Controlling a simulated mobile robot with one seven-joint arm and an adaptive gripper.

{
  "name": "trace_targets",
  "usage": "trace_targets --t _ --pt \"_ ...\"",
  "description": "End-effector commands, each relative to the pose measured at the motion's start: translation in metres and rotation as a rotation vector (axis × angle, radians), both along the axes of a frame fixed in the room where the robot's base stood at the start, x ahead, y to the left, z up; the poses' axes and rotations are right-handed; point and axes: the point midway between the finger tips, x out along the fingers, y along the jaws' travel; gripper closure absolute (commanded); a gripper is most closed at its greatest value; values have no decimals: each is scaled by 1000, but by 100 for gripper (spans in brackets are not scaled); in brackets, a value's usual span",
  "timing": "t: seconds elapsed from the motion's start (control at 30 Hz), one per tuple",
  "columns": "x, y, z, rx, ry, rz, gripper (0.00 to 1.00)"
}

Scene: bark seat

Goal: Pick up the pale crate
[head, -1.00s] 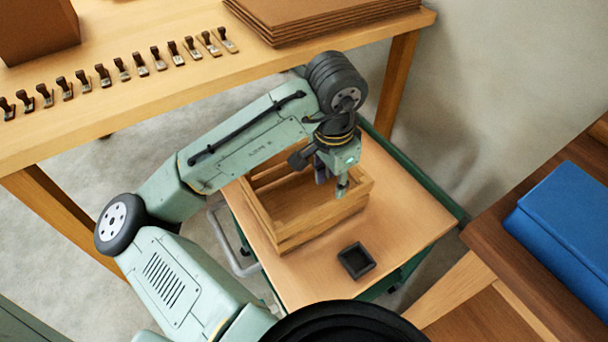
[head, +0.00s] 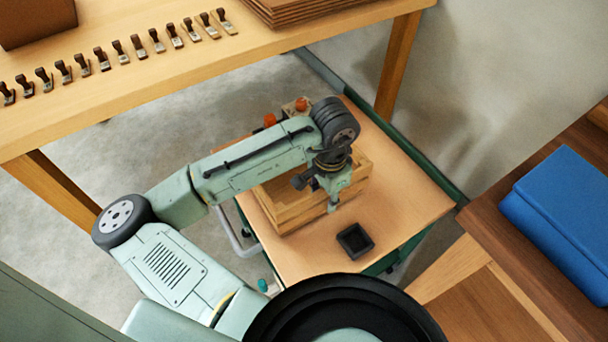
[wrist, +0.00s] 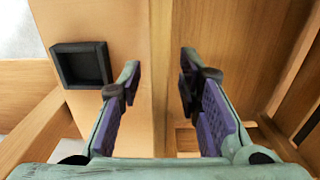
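The pale crate (head: 290,212) is an open slatted wooden box standing on the cart top (head: 400,195). My arm hides part of its far side. In the wrist view my gripper (wrist: 160,72) is open. The crate's wall (wrist: 161,40) runs lengthwise in the gap between the two purple-padded fingers. The crate's inside lies to the right and the cart top to the left. I see no finger pressed against the wall.
A small black square tray (head: 355,241) sits on the cart in front of the crate; it also shows in the wrist view (wrist: 82,66). A long wooden table (head: 190,65) stands behind. A blue box (head: 565,220) lies on a brown surface at right. The cart's right side is clear.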

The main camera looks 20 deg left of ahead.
Motion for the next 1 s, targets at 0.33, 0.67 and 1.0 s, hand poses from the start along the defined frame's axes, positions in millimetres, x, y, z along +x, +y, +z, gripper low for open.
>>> trace_targets --t 0.33,0.67,1.0 --pt "0 0 -1 -1 -1 0 77" --pt "0 0 0 -1 -1 -1 99" --pt "0 0 0 -1 -1 -1 100"
